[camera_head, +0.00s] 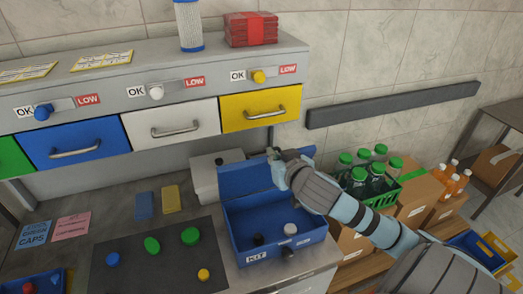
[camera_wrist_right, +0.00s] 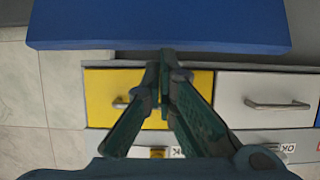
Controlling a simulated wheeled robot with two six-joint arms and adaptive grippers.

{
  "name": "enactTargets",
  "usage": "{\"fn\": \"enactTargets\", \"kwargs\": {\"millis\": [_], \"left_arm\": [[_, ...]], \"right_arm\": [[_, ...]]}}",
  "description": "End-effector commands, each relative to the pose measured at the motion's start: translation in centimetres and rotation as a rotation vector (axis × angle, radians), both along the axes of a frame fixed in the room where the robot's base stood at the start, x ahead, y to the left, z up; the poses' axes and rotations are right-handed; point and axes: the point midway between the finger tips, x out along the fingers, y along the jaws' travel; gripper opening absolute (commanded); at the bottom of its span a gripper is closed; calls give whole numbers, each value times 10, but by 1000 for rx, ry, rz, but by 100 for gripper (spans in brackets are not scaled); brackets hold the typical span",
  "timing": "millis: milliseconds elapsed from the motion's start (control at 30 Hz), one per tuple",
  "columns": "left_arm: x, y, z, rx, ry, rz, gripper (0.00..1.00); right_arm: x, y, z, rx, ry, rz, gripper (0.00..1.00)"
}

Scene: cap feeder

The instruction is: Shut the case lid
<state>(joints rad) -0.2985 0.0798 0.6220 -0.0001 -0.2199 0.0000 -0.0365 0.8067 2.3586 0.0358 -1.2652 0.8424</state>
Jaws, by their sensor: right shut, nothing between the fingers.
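The blue case (camera_head: 276,248), labelled KIT, stands on the counter below the yellow drawer. Its blue lid (camera_head: 240,179) is open, raised at the back of the case. Inside the case are a dark item and a white item. In the right wrist view the fingertips (camera_wrist_right: 166,52) are together just below a broad blue panel (camera_wrist_right: 160,25), which looks like the lid. Contact cannot be told. My left gripper is not in view.
A drawer unit with blue, white and yellow drawers (camera_head: 261,106) overhangs the back of the counter. A grey box (camera_head: 205,178) stands behind the case. A dark mat (camera_head: 150,275) with several caps lies to the left. Green-capped bottles (camera_head: 376,180) stand to the right.

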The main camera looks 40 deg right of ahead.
Motion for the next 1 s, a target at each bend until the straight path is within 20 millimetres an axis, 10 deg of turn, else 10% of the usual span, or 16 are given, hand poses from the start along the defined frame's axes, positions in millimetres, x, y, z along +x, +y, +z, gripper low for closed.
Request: {"fn": "enactTargets", "kwargs": {"millis": [600, 1000], "left_arm": [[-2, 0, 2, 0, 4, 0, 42], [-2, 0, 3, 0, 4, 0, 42]], "right_arm": [[84, -30, -19, 9, -33, -5, 0], [92, -33, -24, 6, -32, -4, 0]]}}
